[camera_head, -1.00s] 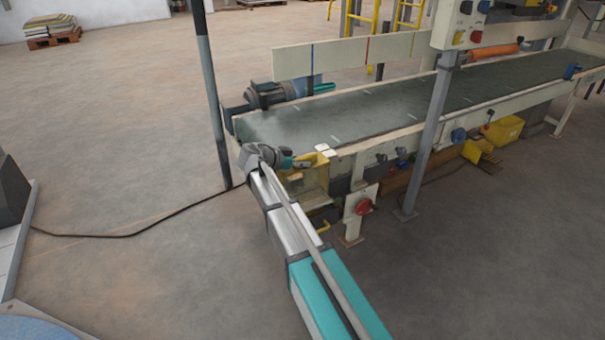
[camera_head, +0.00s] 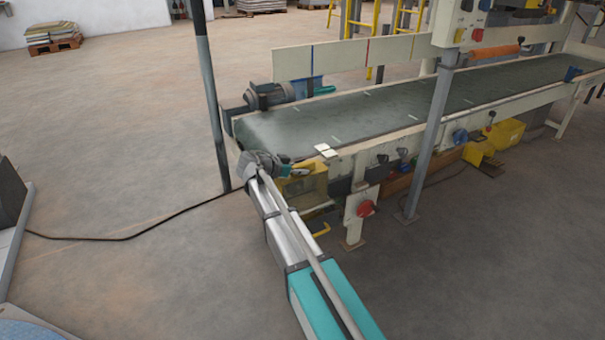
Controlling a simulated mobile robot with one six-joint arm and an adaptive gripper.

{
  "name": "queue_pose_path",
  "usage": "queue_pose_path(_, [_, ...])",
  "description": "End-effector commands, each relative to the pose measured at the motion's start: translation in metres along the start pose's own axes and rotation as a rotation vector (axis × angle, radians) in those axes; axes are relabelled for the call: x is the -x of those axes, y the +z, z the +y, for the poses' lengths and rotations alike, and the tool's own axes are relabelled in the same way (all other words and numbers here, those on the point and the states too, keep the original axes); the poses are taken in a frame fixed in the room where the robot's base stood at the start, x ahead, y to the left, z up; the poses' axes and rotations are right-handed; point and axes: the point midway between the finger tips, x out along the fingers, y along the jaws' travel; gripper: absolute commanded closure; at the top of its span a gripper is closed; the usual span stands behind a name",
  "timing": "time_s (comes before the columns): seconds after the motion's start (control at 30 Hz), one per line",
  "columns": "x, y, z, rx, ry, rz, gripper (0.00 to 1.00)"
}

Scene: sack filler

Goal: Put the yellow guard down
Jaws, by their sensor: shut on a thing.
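The yellow guard (camera_head: 315,183) is a box-like yellow piece at the near left end of the conveyor, just below the belt frame. My gripper (camera_head: 295,170) is at its upper left side and shut on it. The fingers are small in this view and partly covered by my wrist. The guard looks upright. I cannot tell whether it touches the conveyor frame or the floor. A darker gap shows between the guard and the conveyor's front leg.
The conveyor (camera_head: 330,121) runs to the upper right. A red switch (camera_head: 366,208) sits on its front leg. A grey post (camera_head: 430,140) stands before it and a dark pole (camera_head: 213,110) to the left. A cable (camera_head: 125,238) crosses otherwise clear floor at left.

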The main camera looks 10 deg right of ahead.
Motion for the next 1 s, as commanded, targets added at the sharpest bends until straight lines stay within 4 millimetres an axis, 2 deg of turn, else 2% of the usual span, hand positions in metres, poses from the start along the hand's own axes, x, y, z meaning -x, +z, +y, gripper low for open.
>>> queue_pose_path(0.43, [-0.0014, 0.0032, 0.0000, 0.000, 0.000, 0.001, 1.00])
queue_pose_path(0.47, [-0.0014, 0.0032, 0.0000, 0.000, 0.000, 0.000, 0.65])
queue_pose_path(0.63, [-0.0010, 0.0024, 0.0000, 0.000, 0.000, 0.000, 0.33])
queue_pose_path(1.0, [-0.0011, 0.0020, 0.0001, 0.000, 0.000, 0.000, 0.32])
